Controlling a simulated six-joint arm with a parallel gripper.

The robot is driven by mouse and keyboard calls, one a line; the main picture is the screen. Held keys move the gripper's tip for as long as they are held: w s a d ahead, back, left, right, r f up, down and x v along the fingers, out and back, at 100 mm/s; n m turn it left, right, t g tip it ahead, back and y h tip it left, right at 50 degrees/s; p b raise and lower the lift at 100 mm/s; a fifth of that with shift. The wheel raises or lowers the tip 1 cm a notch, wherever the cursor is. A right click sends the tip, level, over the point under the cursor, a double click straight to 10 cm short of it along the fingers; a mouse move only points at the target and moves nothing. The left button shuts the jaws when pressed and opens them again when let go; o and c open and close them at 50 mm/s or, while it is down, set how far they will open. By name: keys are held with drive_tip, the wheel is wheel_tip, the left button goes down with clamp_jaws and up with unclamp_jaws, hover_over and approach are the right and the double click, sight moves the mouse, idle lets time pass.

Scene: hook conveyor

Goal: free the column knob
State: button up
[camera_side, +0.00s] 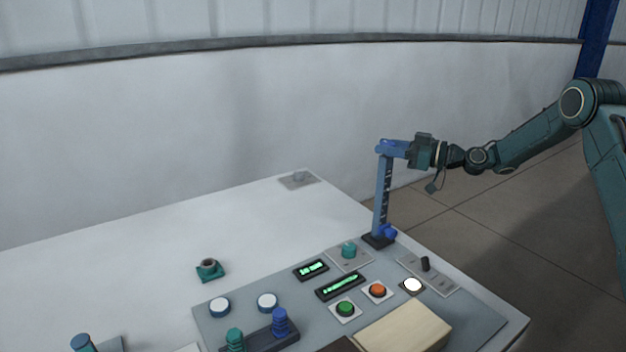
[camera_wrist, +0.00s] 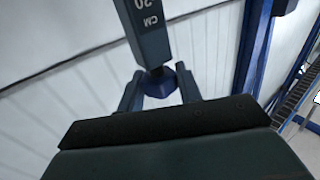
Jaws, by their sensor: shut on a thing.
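A blue column (camera_side: 383,195) with dark scale marks stands upright on a dark foot at the back right of the console. A blue arm (camera_side: 392,147) reaches right from its top. My gripper (camera_side: 412,151) is at the right end of this arm, well above the console. In the wrist view, my gripper (camera_wrist: 160,88) has its two fingers on either side of a blue faceted knob (camera_wrist: 158,84), below a dark bar (camera_wrist: 148,30) marked "20 CM". The jaws are shut on this knob; the fingers partly hide it. Another blue knob (camera_side: 389,232) sits low beside the column's foot, away from my gripper.
The grey console (camera_side: 470,318) carries a green button (camera_side: 345,309), an orange button (camera_side: 377,290), green displays (camera_side: 340,286) and a black lever switch (camera_side: 425,264). A beige block (camera_side: 405,328) lies at the front. The white table (camera_side: 130,265) is mostly clear at the back left.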

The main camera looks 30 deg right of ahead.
drive_tip(key=shift+f, duration=0.15)
drive_tip(key=o, duration=0.9)
drive_tip(key=v, duration=1.2)
